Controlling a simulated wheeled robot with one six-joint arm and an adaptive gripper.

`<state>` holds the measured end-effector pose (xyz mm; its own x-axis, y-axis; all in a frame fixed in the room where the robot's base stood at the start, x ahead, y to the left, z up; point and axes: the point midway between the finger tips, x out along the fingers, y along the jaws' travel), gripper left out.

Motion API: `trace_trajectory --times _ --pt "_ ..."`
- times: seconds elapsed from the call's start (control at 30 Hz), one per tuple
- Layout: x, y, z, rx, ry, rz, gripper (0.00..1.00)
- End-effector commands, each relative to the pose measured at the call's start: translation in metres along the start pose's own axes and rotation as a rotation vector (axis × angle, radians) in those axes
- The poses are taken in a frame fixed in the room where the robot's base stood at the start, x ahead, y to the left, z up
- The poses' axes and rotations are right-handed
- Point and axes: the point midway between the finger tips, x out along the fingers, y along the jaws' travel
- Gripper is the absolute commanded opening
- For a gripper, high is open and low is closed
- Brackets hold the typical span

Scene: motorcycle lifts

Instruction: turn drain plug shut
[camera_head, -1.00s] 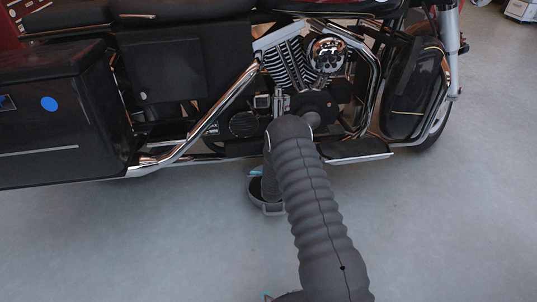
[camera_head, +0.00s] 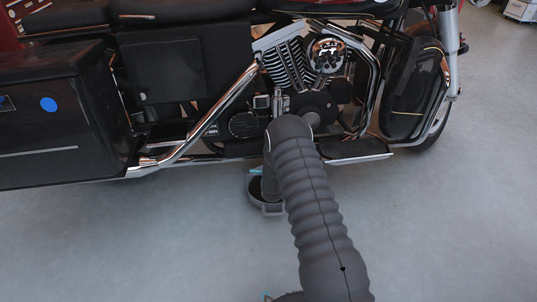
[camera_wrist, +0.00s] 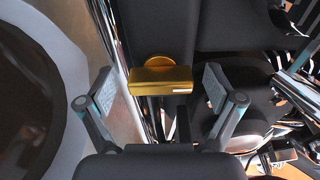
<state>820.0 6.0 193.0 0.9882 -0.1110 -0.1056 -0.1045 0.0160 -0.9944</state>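The drain plug (camera_wrist: 160,78) is gold, with a round base and a flat bar handle, and shows in the upper middle of the wrist view. It sits against a dark part of the motorcycle. My gripper (camera_wrist: 160,93) is open, with one finger pad on each side of the plug's bar and a visible gap on both sides. In the head view my arm covers the plug, and the gripper is mostly hidden low beside the engine.
The black motorcycle (camera_head: 178,62) stands across the head view. A round drain pan (camera_head: 280,208) is on the floor under the engine; its pale rim (camera_wrist: 92,60) fills the left of the wrist view. The grey floor in front is clear.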

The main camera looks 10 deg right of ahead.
Motion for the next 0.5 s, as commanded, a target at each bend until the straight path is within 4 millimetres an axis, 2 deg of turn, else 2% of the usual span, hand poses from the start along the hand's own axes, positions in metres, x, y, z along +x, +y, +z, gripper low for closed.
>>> trace_trajectory --times 0.27,0.37,0.5 --pt "-0.002 0.000 0.001 -0.001 -0.001 0.001 0.92" --pt "-0.010 0.001 0.001 -0.001 -0.002 0.002 0.92" --pt "-0.031 0.000 0.001 -0.001 -0.002 0.002 0.92"
